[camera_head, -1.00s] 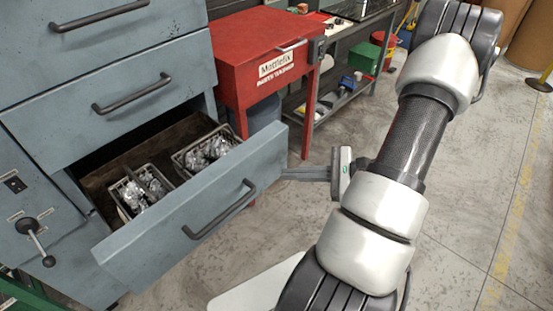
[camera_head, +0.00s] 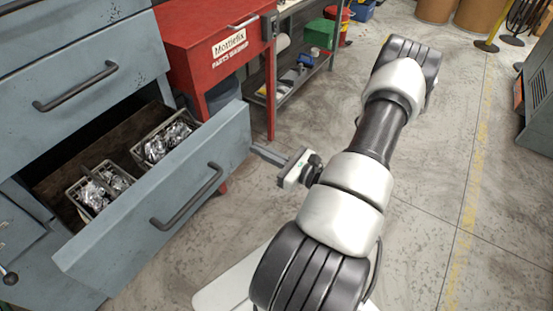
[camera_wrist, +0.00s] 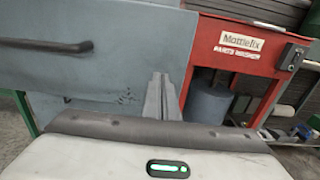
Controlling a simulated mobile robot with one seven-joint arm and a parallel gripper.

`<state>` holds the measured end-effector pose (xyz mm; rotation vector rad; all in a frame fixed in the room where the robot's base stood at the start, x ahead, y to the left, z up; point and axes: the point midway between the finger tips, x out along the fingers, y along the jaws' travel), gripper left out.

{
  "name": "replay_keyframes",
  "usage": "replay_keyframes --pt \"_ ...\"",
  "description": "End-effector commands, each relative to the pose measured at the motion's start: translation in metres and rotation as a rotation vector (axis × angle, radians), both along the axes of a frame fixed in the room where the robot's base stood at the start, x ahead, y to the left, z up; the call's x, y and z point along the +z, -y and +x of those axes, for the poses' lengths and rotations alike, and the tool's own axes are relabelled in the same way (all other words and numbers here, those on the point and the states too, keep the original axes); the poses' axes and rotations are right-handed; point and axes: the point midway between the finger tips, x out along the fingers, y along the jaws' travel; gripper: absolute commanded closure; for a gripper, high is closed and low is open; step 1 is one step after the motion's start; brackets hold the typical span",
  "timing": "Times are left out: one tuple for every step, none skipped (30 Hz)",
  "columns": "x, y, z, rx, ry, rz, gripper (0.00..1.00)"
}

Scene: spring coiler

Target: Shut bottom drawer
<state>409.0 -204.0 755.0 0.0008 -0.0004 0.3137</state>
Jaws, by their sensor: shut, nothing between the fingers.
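The bottom drawer (camera_head: 236,130) is grey-blue and stands pulled far out of the cabinet in the head view. Its front has a dark bar handle (camera_head: 187,197). Two wire baskets, one nearer the front (camera_head: 97,188) and one farther back (camera_head: 163,140), hold shiny metal parts inside it. My gripper (camera_head: 255,150) is shut and empty, with its fingertips at the right end of the drawer front; I cannot tell if they touch. In the wrist view the fingers (camera_wrist: 160,88) point at the right part of a grey-blue front (camera_wrist: 100,75) with a handle.
A red parts washer (camera_head: 205,45) stands behind the drawer, with a grey drum under it in the wrist view (camera_wrist: 208,103). A workbench with a lower shelf (camera_head: 300,75) is beyond it. The closed drawer above has a handle (camera_head: 75,88).

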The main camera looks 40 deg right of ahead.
Motion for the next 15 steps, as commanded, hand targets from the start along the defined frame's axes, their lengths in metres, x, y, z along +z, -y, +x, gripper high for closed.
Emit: replay_keyframes --pt "-0.001 -0.003 0.008 0.003 0.001 -0.002 1.0" --pt "-0.001 -0.004 0.012 0.003 0.0 -0.001 1.0" --pt "-0.001 -0.006 0.018 0.002 0.001 -0.001 1.0" --pt "0.0 -0.007 0.021 0.003 0.001 -0.001 1.0" --pt "0.0 -0.008 0.024 0.003 0.001 -0.001 1.0" --pt "0.0 -0.009 0.027 0.001 0.0 -0.001 1.0" --pt "0.0 -0.009 0.029 0.001 0.0 -0.001 1.0" --pt "0.0 -0.01 0.03 0.001 -0.001 -0.001 1.0" --pt "0.0 -0.01 0.032 0.001 -0.001 -0.001 1.0" --pt "0.0 -0.01 0.033 0.001 -0.001 -0.001 1.0" --pt "0.0 -0.011 0.033 0.001 -0.001 -0.001 1.0" --pt "0.0 -0.011 0.034 0.001 -0.001 -0.001 1.0" --pt "0.0 -0.011 0.034 0.001 -0.001 -0.001 1.0" --pt "0.0 -0.011 0.034 0.001 -0.001 -0.001 1.0" --pt "0.0 -0.011 0.034 0.001 -0.001 -0.001 1.0"
